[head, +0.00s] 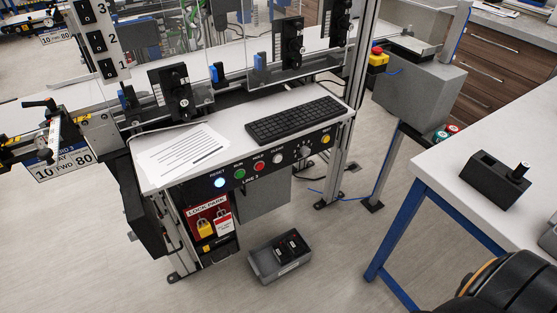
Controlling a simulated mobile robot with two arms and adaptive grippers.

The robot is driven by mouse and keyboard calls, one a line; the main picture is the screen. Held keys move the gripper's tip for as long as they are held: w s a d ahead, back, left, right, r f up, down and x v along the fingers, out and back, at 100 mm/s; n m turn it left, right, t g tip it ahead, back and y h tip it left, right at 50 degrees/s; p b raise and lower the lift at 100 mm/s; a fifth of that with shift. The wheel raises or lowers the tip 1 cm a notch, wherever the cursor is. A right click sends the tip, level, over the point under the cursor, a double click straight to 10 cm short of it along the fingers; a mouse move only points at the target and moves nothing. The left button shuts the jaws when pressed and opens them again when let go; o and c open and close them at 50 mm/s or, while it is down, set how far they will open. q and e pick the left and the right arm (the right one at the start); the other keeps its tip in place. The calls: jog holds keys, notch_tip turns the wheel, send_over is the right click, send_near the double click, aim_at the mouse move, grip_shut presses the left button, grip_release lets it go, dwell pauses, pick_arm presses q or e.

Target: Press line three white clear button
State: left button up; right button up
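The line 3 control panel (290,169) runs along the front edge of a white console shelf. The white clear button (278,158) sits on it, right of the red hold button (259,166) and left of a grey-white knob (305,152). A green run button (240,174) and a lit blue-white reset button (219,183) are farther left. A yellow button (326,139) is at the right end. Nothing covers the clear button. Neither of my grippers is in view; part of my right arm shows at the bottom right.
A keyboard (294,120) and paper sheet (182,152) lie on the shelf. A grey bin (262,265) stands on the floor below. A white table with blue legs (410,232) is at right. Floor before the panel is partly clear.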

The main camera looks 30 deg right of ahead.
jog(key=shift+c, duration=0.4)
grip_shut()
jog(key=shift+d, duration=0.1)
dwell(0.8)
